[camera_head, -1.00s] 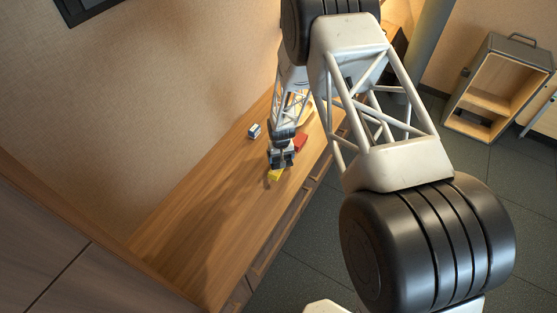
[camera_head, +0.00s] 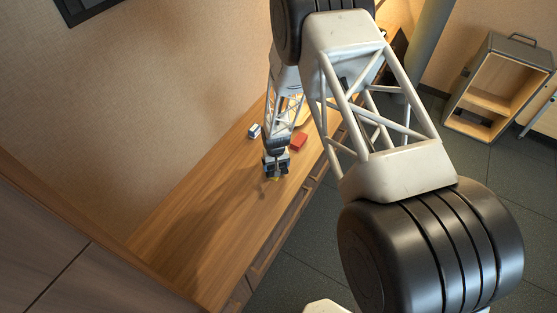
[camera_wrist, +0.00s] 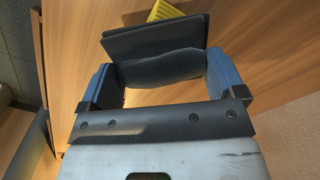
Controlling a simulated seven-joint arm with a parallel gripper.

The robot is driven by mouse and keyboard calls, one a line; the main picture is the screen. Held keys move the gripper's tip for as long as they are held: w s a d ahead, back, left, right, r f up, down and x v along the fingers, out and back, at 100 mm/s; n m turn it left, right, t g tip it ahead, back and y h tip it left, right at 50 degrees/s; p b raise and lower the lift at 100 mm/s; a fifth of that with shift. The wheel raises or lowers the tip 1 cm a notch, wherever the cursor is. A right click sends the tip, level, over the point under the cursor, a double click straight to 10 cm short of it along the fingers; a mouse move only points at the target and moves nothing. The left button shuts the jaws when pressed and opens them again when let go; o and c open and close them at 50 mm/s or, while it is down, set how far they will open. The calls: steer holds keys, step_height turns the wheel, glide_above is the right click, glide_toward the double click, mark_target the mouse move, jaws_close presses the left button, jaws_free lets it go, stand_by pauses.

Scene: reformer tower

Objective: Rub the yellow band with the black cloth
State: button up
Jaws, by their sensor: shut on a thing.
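My gripper (camera_head: 275,164) is over the wooden counter, and its fingers (camera_wrist: 160,72) show on both sides of the black cloth (camera_wrist: 155,42) in the wrist view. The gripper is shut on the cloth, which is dark and folded with a flat flap at its far side. The yellow band (camera_wrist: 168,9) is a ribbed yellow piece on the counter at the top edge of the wrist view, partly hidden behind the cloth. In the head view only a speck of yellow (camera_head: 277,179) shows below the gripper. I cannot tell whether cloth and band touch.
A red block (camera_head: 299,141) lies on the wooden counter (camera_head: 215,225) right of and behind the gripper. A small blue and white box (camera_head: 254,131) stands behind left. The near counter is clear. An open cabinet (camera_head: 500,85) stands on the floor at right.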

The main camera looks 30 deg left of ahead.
mark_target(272, 174)
steer(key=shift+s+d, duration=0.1)
steer(key=shift+s, duration=0.35)
steer(key=shift+s+d, duration=0.1)
steer(key=shift+s, duration=1.3)
steer(key=shift+w+r, duration=0.15)
steer(key=shift+r, duration=0.8)
step_height(272, 174, up, 6)
